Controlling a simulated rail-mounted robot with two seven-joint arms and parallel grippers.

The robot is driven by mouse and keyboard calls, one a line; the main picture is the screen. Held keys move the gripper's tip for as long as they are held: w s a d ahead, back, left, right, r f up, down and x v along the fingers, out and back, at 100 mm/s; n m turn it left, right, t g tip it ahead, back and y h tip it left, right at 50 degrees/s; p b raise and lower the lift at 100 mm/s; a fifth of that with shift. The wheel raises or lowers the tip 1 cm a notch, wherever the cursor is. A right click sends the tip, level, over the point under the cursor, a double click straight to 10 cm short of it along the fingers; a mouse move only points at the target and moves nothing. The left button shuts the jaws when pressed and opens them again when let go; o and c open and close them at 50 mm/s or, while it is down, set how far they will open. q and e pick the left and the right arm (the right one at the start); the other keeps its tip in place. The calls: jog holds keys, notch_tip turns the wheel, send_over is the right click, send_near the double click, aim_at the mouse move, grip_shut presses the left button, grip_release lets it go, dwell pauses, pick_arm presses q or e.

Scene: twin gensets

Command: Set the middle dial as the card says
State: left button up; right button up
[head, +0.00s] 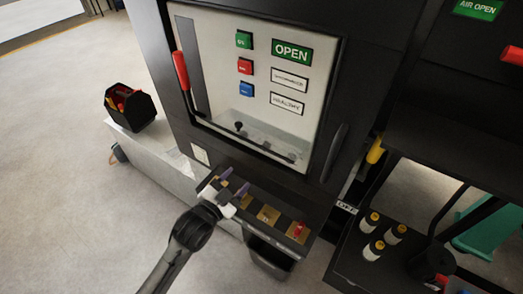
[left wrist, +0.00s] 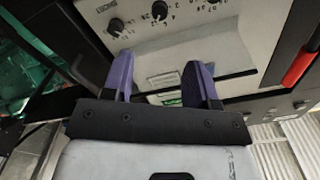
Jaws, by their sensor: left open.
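Small black dials stand on the light sloped panel low in the cabinet's recess. One black dial (head: 238,126) shows clearly in the head view; the others there are dim. In the left wrist view, a dial (left wrist: 116,27) at left and the middle dial (left wrist: 160,10) stand near the top edge, with small numerals around the latter. Its exact setting is too small to read. My left gripper (head: 234,182) has purple fingers apart, below the panel, touching no dial. In the left wrist view, the gripper (left wrist: 158,75) is empty. I cannot make out a readable card. My right gripper is not in view.
A red lever (head: 182,72) is left of the recess. Green, red and blue buttons (head: 245,66) and an OPEN sign (head: 291,52) are above. A ledge with brass plates (head: 268,214) lies below. A black toolbox (head: 130,108) is at left; several capped cylinders (head: 373,250) stand at right.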

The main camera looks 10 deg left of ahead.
pick_arm(q)
jog(key=p+x, duration=0.1)
jog(key=x, duration=1.2)
jog(key=shift+p, duration=0.4)
jog(key=c, duration=0.9)
